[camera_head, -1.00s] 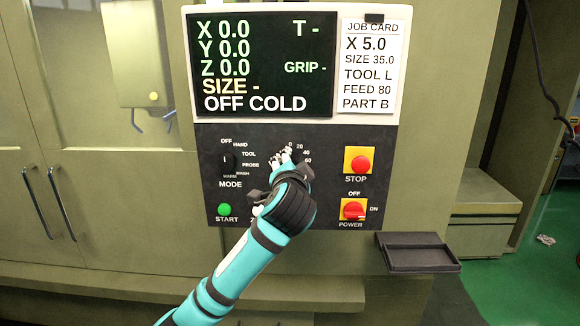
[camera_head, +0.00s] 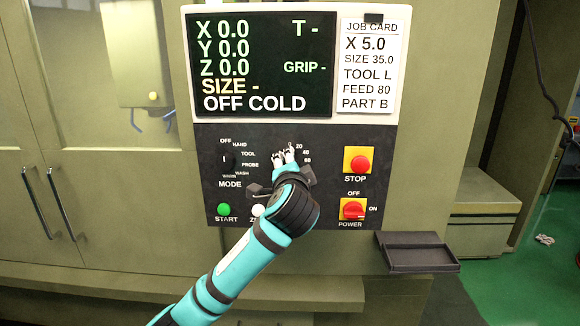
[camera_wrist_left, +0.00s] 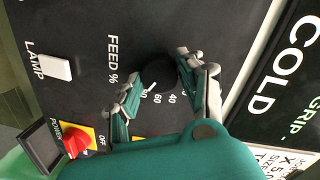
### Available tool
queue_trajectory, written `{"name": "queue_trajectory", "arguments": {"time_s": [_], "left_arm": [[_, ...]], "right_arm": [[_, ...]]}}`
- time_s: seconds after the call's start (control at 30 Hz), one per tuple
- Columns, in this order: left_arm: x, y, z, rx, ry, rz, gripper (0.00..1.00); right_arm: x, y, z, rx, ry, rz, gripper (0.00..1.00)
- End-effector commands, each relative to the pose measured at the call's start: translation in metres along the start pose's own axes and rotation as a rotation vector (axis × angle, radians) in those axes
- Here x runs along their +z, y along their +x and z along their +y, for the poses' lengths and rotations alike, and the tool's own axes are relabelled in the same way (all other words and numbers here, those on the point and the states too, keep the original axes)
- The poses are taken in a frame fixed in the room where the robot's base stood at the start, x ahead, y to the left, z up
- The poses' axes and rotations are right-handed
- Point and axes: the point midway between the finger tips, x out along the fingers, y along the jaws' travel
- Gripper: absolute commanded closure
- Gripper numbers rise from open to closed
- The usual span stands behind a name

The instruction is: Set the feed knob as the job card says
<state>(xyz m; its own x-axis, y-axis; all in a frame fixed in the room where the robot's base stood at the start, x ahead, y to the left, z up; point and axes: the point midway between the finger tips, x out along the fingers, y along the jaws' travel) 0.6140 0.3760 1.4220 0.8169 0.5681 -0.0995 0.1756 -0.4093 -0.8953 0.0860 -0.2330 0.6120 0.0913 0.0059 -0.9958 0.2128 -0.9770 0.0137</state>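The feed knob (camera_wrist_left: 157,72) is a round black knob under the FEED % label in the left wrist view. Its pale pointer mark seems to lie toward the 60 and 80 marks, but it is small. My left gripper (camera_wrist_left: 165,75) has one finger on each side of the knob, close to its edges; I cannot tell whether both pads press on it. In the head view my left gripper (camera_head: 284,156) hides the knob, and 20, 40 and 60 show beside it. The job card (camera_head: 369,68) reads FEED 80. My right gripper is not in view.
The screen (camera_head: 262,63) reads OFF COLD. The mode knob (camera_head: 228,160), green START button (camera_head: 224,209), red STOP button (camera_head: 360,164) and red POWER switch (camera_head: 353,209) surround the arm. A dark tray (camera_head: 420,255) juts out at lower right. A white LAMP switch (camera_wrist_left: 56,68) lies near the knob.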

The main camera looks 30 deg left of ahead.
Motion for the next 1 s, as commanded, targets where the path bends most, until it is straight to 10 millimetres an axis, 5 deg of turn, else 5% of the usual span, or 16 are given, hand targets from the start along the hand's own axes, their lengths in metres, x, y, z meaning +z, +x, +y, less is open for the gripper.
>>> {"name": "queue_trajectory", "arguments": {"time_s": [0.17, 0.53, 1.0], "left_arm": [[0.0, 0.0, 0.001, 0.002, 0.0, -0.001, 0.38], [-0.001, -0.008, 0.001, 0.001, -0.001, 0.002, 0.38], [-0.001, -0.099, 0.001, 0.002, -0.002, 0.004, 0.38]], "right_arm": [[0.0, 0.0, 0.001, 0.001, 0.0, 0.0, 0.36], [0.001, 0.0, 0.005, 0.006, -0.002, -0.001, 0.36], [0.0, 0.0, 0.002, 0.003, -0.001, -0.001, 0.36]]}}
